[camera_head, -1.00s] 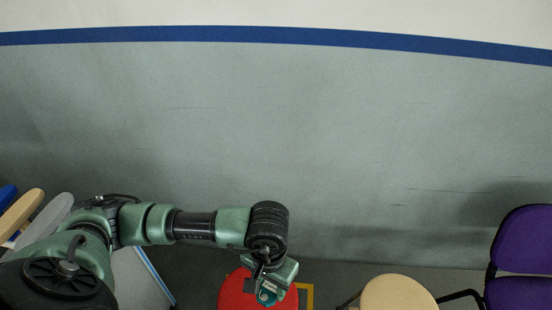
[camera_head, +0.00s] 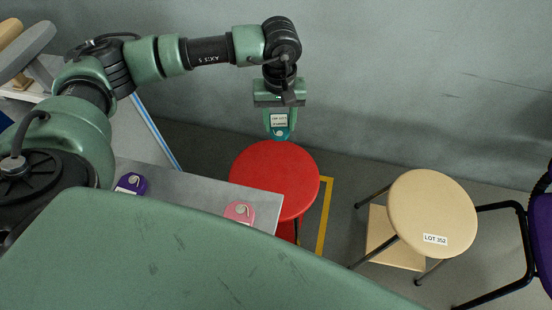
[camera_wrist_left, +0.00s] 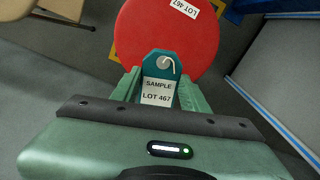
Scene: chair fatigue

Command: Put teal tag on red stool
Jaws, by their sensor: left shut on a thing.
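The teal tag (camera_head: 279,124) has a white label; in the left wrist view the tag (camera_wrist_left: 161,65) reads "SAMPLE LOT 467". My left gripper (camera_head: 279,104) is shut on it and holds it hanging, near the far edge of the red stool in the head view. The red stool (camera_head: 275,178) has a round seat; in the left wrist view its seat (camera_wrist_left: 190,35) lies beyond the tag and carries a "LOT 467" label (camera_wrist_left: 182,8). I cannot tell the height of the tag over the seat. My right gripper is not in view.
A grey table (camera_head: 195,190) holds a purple tag (camera_head: 131,183) and a pink tag (camera_head: 239,212), its corner close to the red stool. A beige stool (camera_head: 432,205) labelled "LOT 352" stands to the right, beside a purple chair (camera_head: 541,230). Yellow floor tape (camera_head: 325,215) runs beside the red stool.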

